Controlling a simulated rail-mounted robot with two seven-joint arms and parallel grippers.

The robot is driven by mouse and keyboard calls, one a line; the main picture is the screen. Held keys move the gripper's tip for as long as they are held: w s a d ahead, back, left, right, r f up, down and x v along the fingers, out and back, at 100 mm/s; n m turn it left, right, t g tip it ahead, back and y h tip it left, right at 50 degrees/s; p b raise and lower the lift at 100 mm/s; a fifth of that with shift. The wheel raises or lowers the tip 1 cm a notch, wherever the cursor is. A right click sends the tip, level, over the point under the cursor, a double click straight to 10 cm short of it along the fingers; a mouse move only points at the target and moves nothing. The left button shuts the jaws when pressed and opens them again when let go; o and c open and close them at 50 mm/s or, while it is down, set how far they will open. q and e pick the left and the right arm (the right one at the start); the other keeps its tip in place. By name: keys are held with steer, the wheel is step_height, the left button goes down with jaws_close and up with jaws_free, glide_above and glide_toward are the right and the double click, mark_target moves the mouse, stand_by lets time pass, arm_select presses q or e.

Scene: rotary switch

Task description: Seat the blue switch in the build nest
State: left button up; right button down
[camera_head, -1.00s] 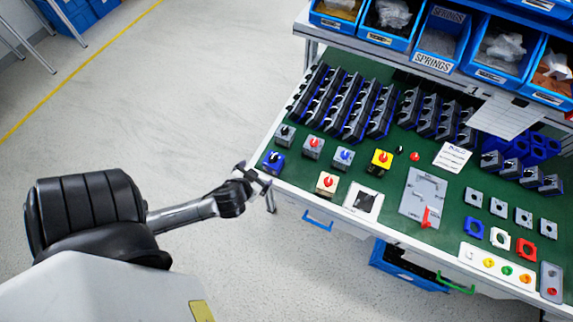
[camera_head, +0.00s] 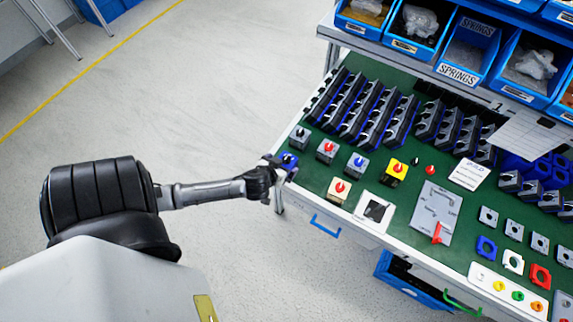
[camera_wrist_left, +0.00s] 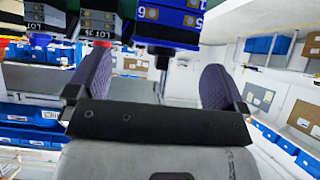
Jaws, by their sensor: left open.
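The blue switch (camera_head: 289,160), a blue block with a black knob, stands at the left front corner of the green bench. My left gripper (camera_head: 281,170) is open at its near side and partly covers it. In the left wrist view the blue body (camera_wrist_left: 172,22) is at the top, beyond and between the two spread fingers (camera_wrist_left: 158,82). Its black knob (camera_wrist_left: 163,62) lies between the fingers with gaps on both sides. A white plate with a dark square recess (camera_head: 377,209) looks like the build nest, but I cannot be sure. My right gripper is not in view.
Grey switches with red and blue knobs (camera_head: 357,163), a yellow one (camera_head: 394,172) and a cream one (camera_head: 339,189) stand close by. Racks of dark switches (camera_head: 365,110) fill the back. A grey plate with a red handle (camera_head: 436,212) lies right of the white plate.

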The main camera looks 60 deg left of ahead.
mark_target(286, 165)
arm_select(q)
steer(key=shift+x, duration=2.6)
steer(key=shift+a, duration=0.15)
steer(key=shift+c, duration=0.4)
steer(key=c, duration=1)
